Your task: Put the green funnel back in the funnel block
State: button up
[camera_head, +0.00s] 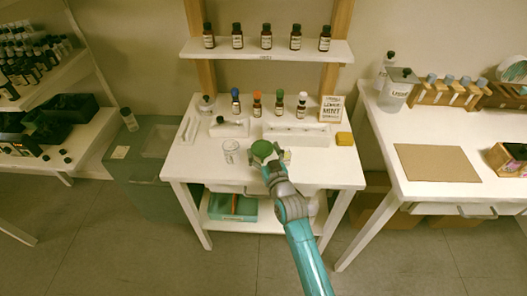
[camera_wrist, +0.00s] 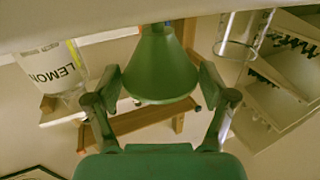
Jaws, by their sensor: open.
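The green funnel (camera_head: 262,149) is over the front middle of the white table, its wide mouth up. In the wrist view the green funnel (camera_wrist: 160,68) is between the two fingers of my gripper (camera_wrist: 155,95), which is open around it. Whether the fingers touch the cone is unclear. The narrow spout points toward the white tabletop; I cannot tell whether its tip rests on anything. A long white block (camera_head: 297,135) and a smaller white block (camera_head: 230,129) stand farther back; I cannot tell which is the funnel block.
A clear glass beaker (camera_head: 231,152) stands just left of the funnel; it also shows in the wrist view (camera_wrist: 242,35). A bottle labelled LEMON (camera_wrist: 50,70) is on the other side.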

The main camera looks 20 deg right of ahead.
jog(key=s, duration=1.2)
jog(key=shift+d, duration=0.45)
jog(key=s+d+f+g, duration=0.1)
jog(key=s+f, duration=0.1)
jog(key=s, duration=1.5)
jog(key=s+d+f+g+h, duration=0.1)
jog(key=s, duration=1.6)
jog(key=shift+f+m, duration=0.35)
jog(key=shift+m, duration=0.05)
jog(key=shift+o, duration=0.3)
jog(key=s+r+g, duration=0.1)
jog(key=s+r, duration=0.4)
jog(key=s, duration=0.3)
jog(key=shift+s, duration=0.35)
